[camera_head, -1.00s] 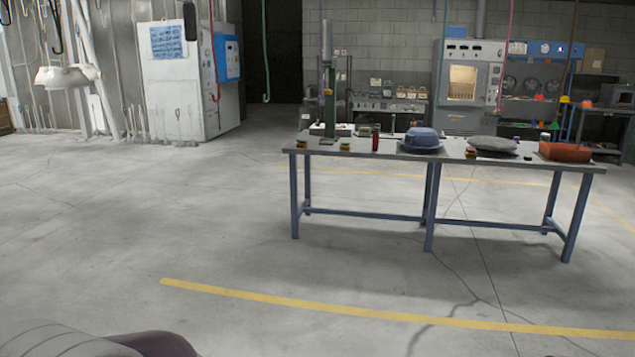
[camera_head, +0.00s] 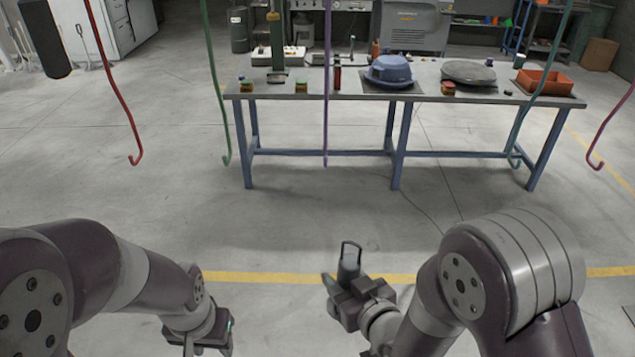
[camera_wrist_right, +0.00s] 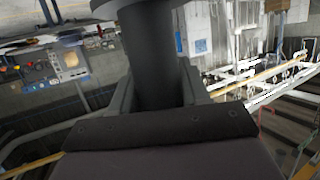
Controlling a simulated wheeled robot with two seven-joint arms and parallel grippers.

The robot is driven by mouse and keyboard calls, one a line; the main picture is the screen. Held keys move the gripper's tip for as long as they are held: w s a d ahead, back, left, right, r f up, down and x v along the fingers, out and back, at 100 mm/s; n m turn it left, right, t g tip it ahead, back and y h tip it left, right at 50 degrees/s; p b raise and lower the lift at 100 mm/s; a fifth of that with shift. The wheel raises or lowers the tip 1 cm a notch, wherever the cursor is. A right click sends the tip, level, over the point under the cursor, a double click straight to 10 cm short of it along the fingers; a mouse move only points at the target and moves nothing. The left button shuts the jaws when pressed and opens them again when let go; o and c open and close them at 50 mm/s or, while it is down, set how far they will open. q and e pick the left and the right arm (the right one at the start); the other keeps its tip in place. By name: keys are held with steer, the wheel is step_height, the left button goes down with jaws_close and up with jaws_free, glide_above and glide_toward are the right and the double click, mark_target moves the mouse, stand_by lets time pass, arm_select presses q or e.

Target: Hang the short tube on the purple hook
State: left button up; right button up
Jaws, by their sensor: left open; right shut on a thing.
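A short grey tube (camera_head: 349,264) with a wire loop on top stands upright in my right gripper (camera_head: 347,284), which is shut on it. The right wrist view shows the dark tube (camera_wrist_right: 152,60) close up between the fingers. The purple hook (camera_head: 326,110) hangs straight down in the middle of the head view. Its lower end is above and slightly left of the tube in the picture, with a clear gap between them. My left gripper (camera_head: 205,340) is open and empty at the lower left, partly cut by the bottom edge.
A red hook (camera_head: 115,90) and a green hook (camera_head: 217,90) hang to the left. A teal hook (camera_head: 535,90) and a magenta hook (camera_head: 612,120) hang to the right. A worktable (camera_head: 440,82) stands behind the hooks. The floor before it is clear.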

steer(key=s+a+r+n+g+y+p, duration=0.1)
steer(key=s+a+r+p, duration=0.15)
steer(key=r, duration=0.45)
steer(key=s+a+r+n+g+y+p, duration=0.1)
steer(key=s+a+r+p, duration=0.2)
steer(key=r, duration=0.4)
arm_select(q)
step_height(320, 180, up, 11)
steer(key=p, duration=0.1)
steer(key=shift+s+d, duration=0.25)
steer(key=shift+s, duration=0.05)
arm_select(e)
steer(key=w, duration=0.8)
steer(key=shift+w+d+f, duration=0.3)
steer(key=shift+d+f, duration=0.1)
steer(key=shift+f, duration=0.05)
arm_select(q)
steer(key=shift+f, duration=0.15)
arm_select(e)
steer(key=shift+w+d, duration=0.1)
steer(key=shift+w, duration=0.1)
steer(key=shift+w, duration=0.15)
arm_select(q)
steer(key=shift+f, duration=0.1)
arm_select(e)
steer(key=shift+w, duration=1.1)
arm_select(q)
steer(key=shift+f, duration=0.15)
arm_select(e)
steer(key=shift+w, duration=1.55)
